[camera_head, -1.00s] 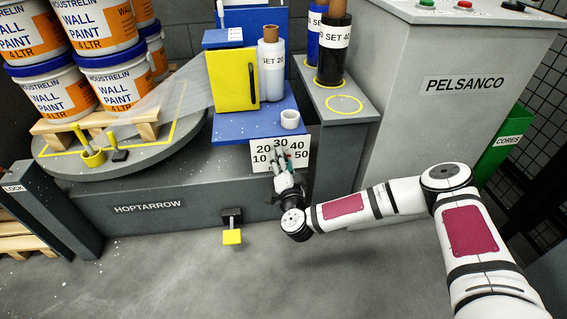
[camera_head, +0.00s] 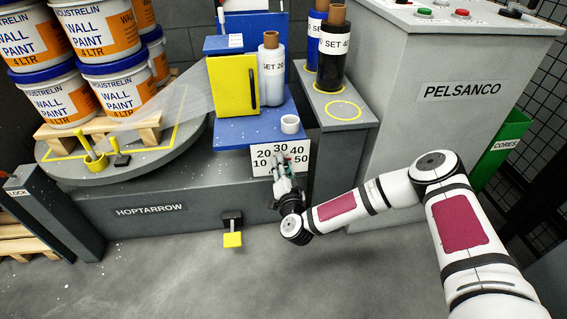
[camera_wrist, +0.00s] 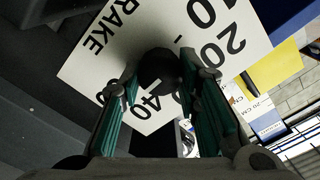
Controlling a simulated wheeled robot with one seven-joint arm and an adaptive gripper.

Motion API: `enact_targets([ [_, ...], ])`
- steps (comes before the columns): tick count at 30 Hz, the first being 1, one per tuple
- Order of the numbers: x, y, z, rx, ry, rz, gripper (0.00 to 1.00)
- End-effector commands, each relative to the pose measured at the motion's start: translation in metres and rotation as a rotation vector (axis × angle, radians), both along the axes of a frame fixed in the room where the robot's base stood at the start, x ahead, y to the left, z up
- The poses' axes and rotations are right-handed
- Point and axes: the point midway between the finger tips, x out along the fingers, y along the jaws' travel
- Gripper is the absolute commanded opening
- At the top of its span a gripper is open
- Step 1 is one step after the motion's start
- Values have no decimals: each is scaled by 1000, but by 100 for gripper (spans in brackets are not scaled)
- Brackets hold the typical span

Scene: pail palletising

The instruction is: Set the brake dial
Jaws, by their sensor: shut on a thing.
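The white dial plate (camera_head: 264,168) is on the front of the wrapping machine, below the blue shelf, with the numbers 10 to 50 around it. In the wrist view the plate (camera_wrist: 108,62) is seen at a slant, with part of the word BRAKE. The brake dial (camera_wrist: 159,70) is a dark round knob at its middle. My gripper (camera_wrist: 161,84) is shut on the knob, one green-padded finger on each side. In the head view my gripper (camera_head: 281,163) covers the knob. I cannot tell which number the dial points to.
The blue shelf (camera_head: 235,136) above the plate holds a film roll (camera_head: 271,75) marked SET 20 and a white ring (camera_head: 290,124). A yellow-topped pedal (camera_head: 232,239) stands below left. The grey PELSANCO cabinet (camera_head: 440,120) is to the right. Floor in front is clear.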

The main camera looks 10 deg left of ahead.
Motion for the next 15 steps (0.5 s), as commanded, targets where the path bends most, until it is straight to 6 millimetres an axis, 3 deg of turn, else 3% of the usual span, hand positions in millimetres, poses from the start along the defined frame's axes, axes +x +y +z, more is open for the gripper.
enact_targets([
  [15, 0, 4, 5, -465, -139, 2, 2],
])
